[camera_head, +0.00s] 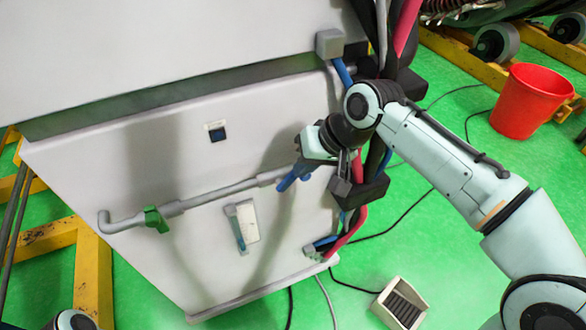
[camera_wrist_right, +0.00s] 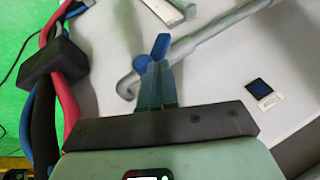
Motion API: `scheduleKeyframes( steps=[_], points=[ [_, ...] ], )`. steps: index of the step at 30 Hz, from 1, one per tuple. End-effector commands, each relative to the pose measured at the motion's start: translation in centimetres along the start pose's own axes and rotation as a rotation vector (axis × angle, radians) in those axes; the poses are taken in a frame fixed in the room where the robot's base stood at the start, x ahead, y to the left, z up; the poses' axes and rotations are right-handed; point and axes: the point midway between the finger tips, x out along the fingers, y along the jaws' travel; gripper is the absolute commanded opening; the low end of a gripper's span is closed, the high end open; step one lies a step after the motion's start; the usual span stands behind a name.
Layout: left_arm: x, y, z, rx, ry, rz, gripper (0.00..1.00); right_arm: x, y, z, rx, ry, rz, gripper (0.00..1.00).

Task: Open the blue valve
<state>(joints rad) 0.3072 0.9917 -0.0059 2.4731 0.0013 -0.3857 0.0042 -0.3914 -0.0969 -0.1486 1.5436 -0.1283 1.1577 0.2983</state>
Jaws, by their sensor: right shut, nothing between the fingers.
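The blue valve (camera_head: 290,181) is a small blue handle on a grey pipe (camera_head: 225,190) that runs across the white cabinet's face. My right gripper (camera_head: 304,170) is at the valve, its fingers shut with nothing between them. In the right wrist view the shut fingers (camera_wrist_right: 154,68) point at the blue valve (camera_wrist_right: 161,44), and blue shows on both sides of the tips. They partly hide its middle, and I cannot tell whether they touch it. My left gripper is not in view.
A green valve (camera_head: 156,219) sits farther left on the pipe. Thick red, blue and black cables (camera_head: 359,170) run down the cabinet's right edge, close to my right gripper. A white box (camera_head: 246,222) is below the pipe. A red bucket (camera_head: 530,101) stands on the green floor.

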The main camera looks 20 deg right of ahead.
Motion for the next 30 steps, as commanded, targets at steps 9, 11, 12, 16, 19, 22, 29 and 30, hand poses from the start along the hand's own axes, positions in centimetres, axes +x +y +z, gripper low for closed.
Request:
scheduleKeyframes(
  steps=[9, 11, 12, 16, 19, 22, 29, 30],
  points=[
    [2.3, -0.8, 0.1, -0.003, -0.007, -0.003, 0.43, 1.0, 3.2, 0.0, 0.122, -0.038, -0.272, 0.0],
    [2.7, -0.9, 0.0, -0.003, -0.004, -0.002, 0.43, 1.2, 3.7, 0.0, 0.144, -0.046, -0.323, 0.0],
    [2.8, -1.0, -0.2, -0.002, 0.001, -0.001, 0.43, 1.3, 4.0, 0.0, 0.157, -0.051, -0.357, 0.0],
    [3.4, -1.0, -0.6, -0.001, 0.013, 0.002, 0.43, 1.8, 4.9, 0.1, 0.2, -0.066, -0.461, 0.0],
    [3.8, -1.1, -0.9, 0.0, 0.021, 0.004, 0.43, 2.1, 5.3, 0.2, 0.214, -0.071, -0.506, 0.0],
    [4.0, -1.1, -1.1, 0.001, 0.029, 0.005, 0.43, 2.4, 5.7, 0.2, 0.211, -0.071, -0.504, 0.0],
    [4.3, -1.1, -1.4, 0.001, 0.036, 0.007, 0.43, 3.0, 6.4, 0.4, 0.211, -0.072, -0.503, 0.0],
    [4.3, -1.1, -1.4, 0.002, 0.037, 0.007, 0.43, 3.0, 6.5, 0.4, 0.21, -0.072, -0.503, 0.0]
  ],
)
